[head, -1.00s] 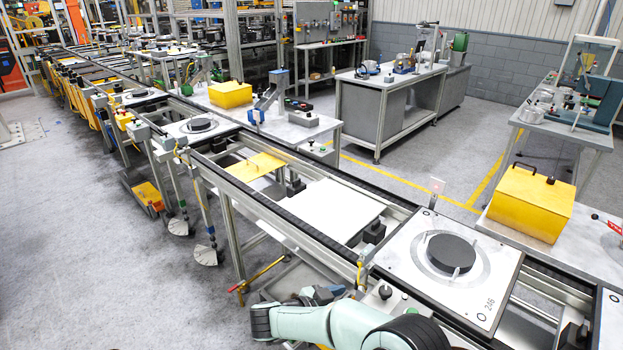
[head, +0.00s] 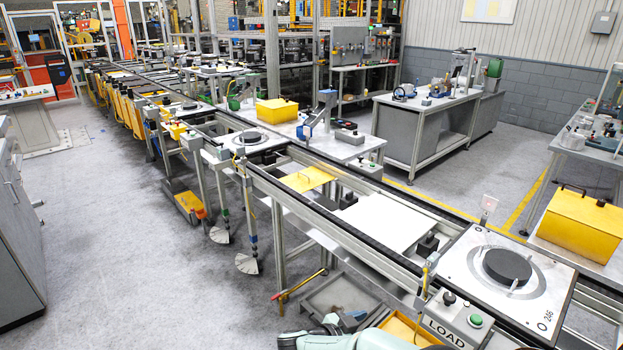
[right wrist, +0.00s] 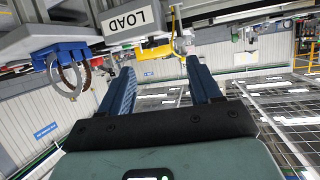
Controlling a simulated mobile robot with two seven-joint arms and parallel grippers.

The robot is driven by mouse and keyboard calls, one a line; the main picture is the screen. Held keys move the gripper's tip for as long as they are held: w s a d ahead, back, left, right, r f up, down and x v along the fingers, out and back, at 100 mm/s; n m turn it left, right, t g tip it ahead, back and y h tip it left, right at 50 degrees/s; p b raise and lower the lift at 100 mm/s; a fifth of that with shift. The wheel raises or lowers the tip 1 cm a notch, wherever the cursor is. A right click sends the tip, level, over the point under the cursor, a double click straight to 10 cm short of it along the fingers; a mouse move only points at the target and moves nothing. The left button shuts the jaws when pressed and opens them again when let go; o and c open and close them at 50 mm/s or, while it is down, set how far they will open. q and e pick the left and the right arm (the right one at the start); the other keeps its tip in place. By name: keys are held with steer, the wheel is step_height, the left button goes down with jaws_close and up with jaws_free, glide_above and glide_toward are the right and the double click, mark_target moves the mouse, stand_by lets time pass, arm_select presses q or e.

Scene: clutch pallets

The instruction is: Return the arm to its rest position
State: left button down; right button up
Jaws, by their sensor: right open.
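My right arm (head: 365,340) shows only at the bottom edge of the head view, a pale green link beside the LOAD box. My left gripper is not in view.
The grey LOAD button box (head: 455,322) is close to my right arm; it also shows in the right wrist view (right wrist: 130,20). A pallet (head: 472,262) with a black disc (head: 506,266) sits on the conveyor (head: 345,205). Open grey floor (head: 150,270) lies left.

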steer(key=w+d+f+n+t+y, duration=0.1)
steer(key=d+f+n+y, duration=0.15)
steer(key=f, duration=0.55)
steer(key=d+f+n+t+y, duration=0.1)
steer(key=d+f+n+y, duration=0.15)
steer(key=f, duration=0.55)
steer(key=s+f+n+g+y, duration=0.2)
steer(key=s+f+y, duration=0.2)
steer(key=s+f, duration=0.45)
steer(key=s+a+f+g+y, duration=0.1)
steer(key=s+f+g+y, duration=0.1)
steer(key=s, duration=0.6)
steer(key=s+a+f+g+y, duration=0.2)
steer(key=s+f+g, duration=0.1)
steer(key=s, duration=0.4)
steer(key=s+a+f+n+g+y, duration=0.1)
steer(key=s+f+g+y, duration=0.1)
steer(key=s, duration=0.6)
steer(key=shift+s+a+f+g+y, duration=0.3)
steer(key=shift+a+f, duration=0.05)
steer(key=shift+f, duration=0.35)
